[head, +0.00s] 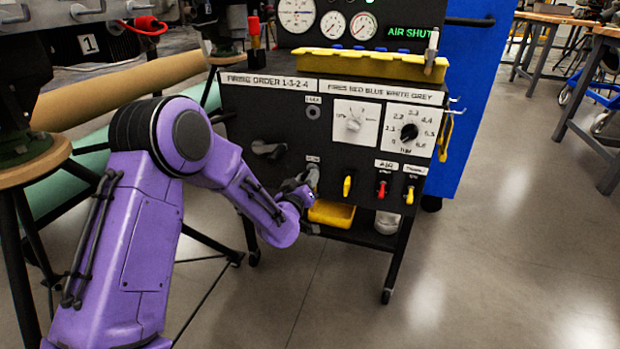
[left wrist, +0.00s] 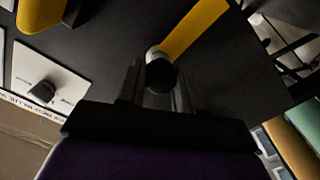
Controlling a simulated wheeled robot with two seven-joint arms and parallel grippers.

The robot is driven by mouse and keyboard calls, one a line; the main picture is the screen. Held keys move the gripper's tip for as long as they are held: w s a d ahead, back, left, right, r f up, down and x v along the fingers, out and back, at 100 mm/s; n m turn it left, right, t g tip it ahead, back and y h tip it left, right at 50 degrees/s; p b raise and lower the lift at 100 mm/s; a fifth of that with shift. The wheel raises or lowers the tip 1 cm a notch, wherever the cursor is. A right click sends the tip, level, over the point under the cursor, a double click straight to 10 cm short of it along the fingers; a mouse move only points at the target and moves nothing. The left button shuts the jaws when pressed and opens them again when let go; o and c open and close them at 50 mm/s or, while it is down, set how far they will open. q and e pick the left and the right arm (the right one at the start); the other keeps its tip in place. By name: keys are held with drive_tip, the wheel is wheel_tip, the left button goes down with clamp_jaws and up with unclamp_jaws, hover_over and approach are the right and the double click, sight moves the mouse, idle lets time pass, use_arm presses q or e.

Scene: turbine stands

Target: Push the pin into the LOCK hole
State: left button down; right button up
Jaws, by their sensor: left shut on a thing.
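My left gripper (head: 306,190) is at the lower middle of the black panel (head: 270,185). In the left wrist view its two fingers (left wrist: 158,85) are shut on a piece with a dark round end and a grey collar, apparently the pin (left wrist: 161,72). A grey part (head: 313,174) shows just above the gripper, under a small white label (head: 312,158). Whether the pin touches the panel or sits in a hole, I cannot tell. Higher up, a grey ring with a dark centre (head: 313,111) sits under another small label. Neither label is clearly readable. My right gripper is out of view.
Right of the gripper are a yellow lever (head: 347,186), a red lever (head: 382,188) and another yellow lever (head: 409,194). A dark handle (head: 269,149) juts out on the left. A yellow tray (head: 332,214) hangs below. Open floor (head: 470,260) lies to the right.

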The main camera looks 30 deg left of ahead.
use_arm(q)
drive_tip(key=shift+s, duration=0.1)
drive_tip(key=shift+s+d, duration=0.1)
drive_tip(key=shift+s, duration=0.25)
drive_tip(key=shift+s, duration=0.2)
drive_tip(key=p+v, duration=0.1)
drive_tip(key=v, duration=0.6)
idle(0.6)
